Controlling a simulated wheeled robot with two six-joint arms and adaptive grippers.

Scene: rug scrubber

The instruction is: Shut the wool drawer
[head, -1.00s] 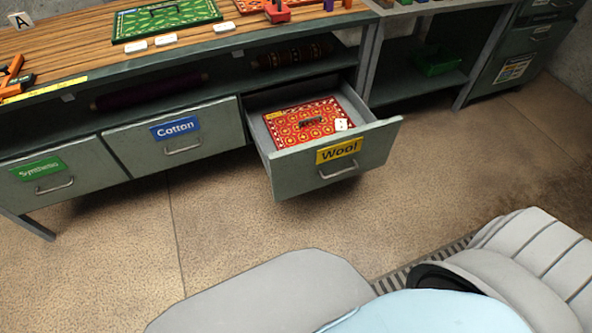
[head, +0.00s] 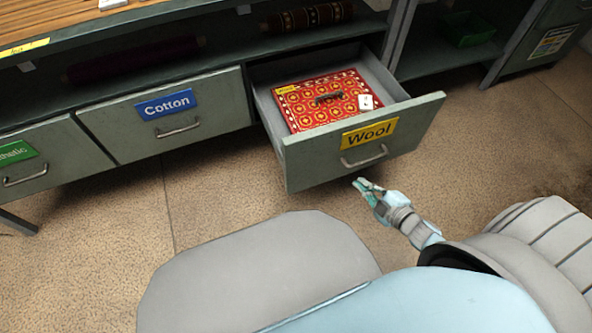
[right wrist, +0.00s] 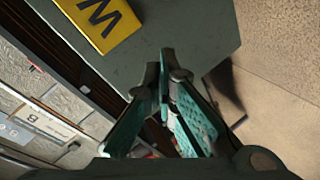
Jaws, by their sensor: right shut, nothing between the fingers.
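The wool drawer (head: 310,162) is pulled out from the bench, with a yellow Wool label and a metal handle (head: 364,157) on its front. A red patterned rug piece (head: 318,100) with a dark handle and a white tag lies inside it. My right gripper (head: 362,183) is shut and empty, just below and in front of the drawer front in the head view. In the right wrist view the shut fingers (right wrist: 164,62) show against the grey drawer front (right wrist: 190,30), beside part of the yellow label (right wrist: 100,22). I cannot tell whether they touch it. My left gripper is not in view.
The cotton drawer (head: 140,128) and the green-labelled drawer (head: 30,165) to its left are shut. Rolls lie on the shelf above. A green bin (head: 468,29) sits on a shelf at the right. The floor before the drawers is clear.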

